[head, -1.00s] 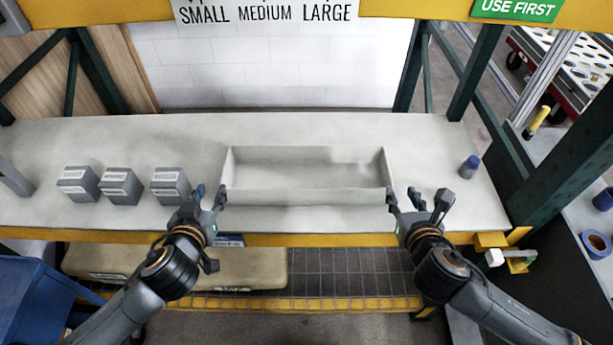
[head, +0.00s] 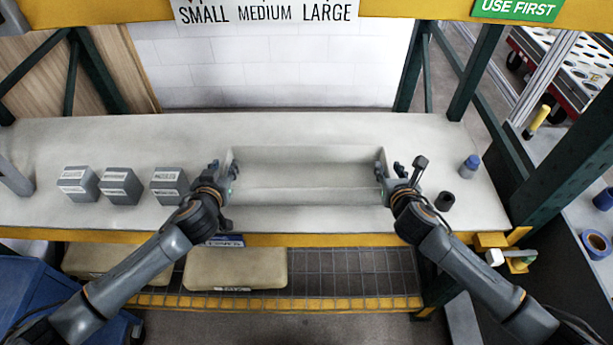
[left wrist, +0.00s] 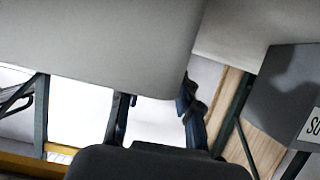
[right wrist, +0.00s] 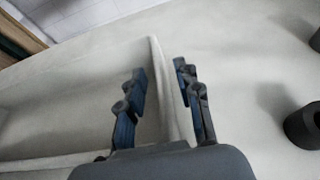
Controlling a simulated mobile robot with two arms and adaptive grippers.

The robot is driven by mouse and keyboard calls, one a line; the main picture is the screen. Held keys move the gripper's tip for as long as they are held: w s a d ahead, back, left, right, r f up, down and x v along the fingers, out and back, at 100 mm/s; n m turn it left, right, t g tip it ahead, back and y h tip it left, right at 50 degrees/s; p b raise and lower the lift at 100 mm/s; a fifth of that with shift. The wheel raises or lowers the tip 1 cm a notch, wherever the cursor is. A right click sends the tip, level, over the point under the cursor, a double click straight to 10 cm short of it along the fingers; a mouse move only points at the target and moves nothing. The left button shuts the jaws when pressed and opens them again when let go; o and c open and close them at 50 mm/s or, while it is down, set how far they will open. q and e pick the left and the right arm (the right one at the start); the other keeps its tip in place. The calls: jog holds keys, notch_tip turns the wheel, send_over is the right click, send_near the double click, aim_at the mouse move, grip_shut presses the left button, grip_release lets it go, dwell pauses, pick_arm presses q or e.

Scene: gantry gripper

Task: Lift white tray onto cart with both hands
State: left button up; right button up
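The white tray (head: 305,196) is a long, shallow, empty box resting on the pale bench. My left gripper (head: 222,172) is at its left end wall, fingers apart. In the left wrist view the tray's pale wall (left wrist: 100,45) fills the upper left, partly hiding one finger. My right gripper (head: 390,172) is at the right end. In the right wrist view its fingers (right wrist: 160,95) straddle the end wall (right wrist: 157,75), one inside and one outside, with a gap. A red-framed cart with a white, holed top (head: 565,60) stands at the far upper right.
Grey labelled boxes (head: 120,186) stand left of the tray. Green posts (head: 475,75) frame the bench (head: 330,124). A blue container (head: 55,300) is at lower left.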

pick_arm(q)
jog(key=shift+w+f, duration=0.2)
jog(key=shift+w, duration=0.45)
pick_arm(e)
jog(key=shift+w+f, duration=0.25)
jog(key=shift+w, duration=0.35)
pick_arm(q)
jog(key=shift+c, duration=0.4)
pick_arm(e)
jog(key=shift+c, duration=0.4)
pick_arm(q)
grip_shut()
pick_arm(e)
grip_shut()
